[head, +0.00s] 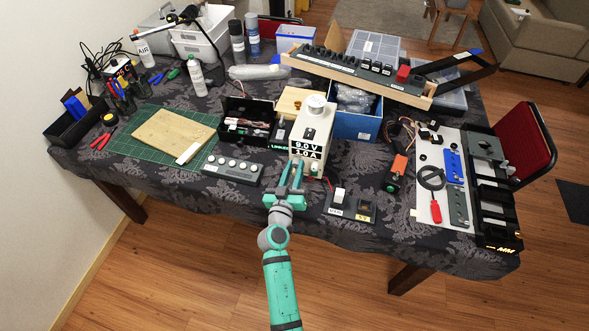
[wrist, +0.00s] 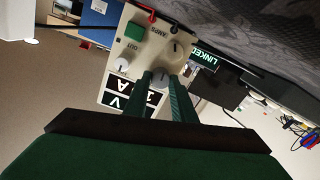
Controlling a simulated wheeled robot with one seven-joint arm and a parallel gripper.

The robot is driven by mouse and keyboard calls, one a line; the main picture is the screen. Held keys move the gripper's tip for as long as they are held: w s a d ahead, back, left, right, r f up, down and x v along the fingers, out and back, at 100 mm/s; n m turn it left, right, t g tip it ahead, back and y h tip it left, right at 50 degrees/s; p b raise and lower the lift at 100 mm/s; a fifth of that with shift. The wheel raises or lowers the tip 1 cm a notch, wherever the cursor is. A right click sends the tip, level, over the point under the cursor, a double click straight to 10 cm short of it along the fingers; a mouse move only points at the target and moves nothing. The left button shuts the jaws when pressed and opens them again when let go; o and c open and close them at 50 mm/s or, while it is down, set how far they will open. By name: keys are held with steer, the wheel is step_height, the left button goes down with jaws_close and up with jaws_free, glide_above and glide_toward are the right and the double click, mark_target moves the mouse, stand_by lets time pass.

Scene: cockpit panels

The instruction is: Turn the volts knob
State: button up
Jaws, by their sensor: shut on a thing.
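A cream power supply (head: 314,125) stands near the table's front edge, its display reading 9.0 V and 1.0 A. In the wrist view its front panel (wrist: 140,52) appears turned over, with an AMPS label, a green button and several knobs. My gripper (head: 291,166) is at the lower front of this panel.
A grey button box (head: 232,168) lies left of my gripper, and a small switch panel (head: 350,205) lies to its right. An open black tool box (head: 247,120) and a blue bin (head: 355,125) stand close to the supply. Red and black leads plug into the panel.

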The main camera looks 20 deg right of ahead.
steer(key=n, duration=0.5)
steer(key=shift+n, duration=0.3)
steer(key=n, duration=0.4)
steer(key=shift+w+a+n, duration=0.1)
steer(key=shift+w+n, duration=0.05)
steer(key=shift+n, duration=0.25)
steer(key=o, duration=1.1)
steer(key=shift+c, duration=0.2)
steer(key=shift+f, duration=0.15)
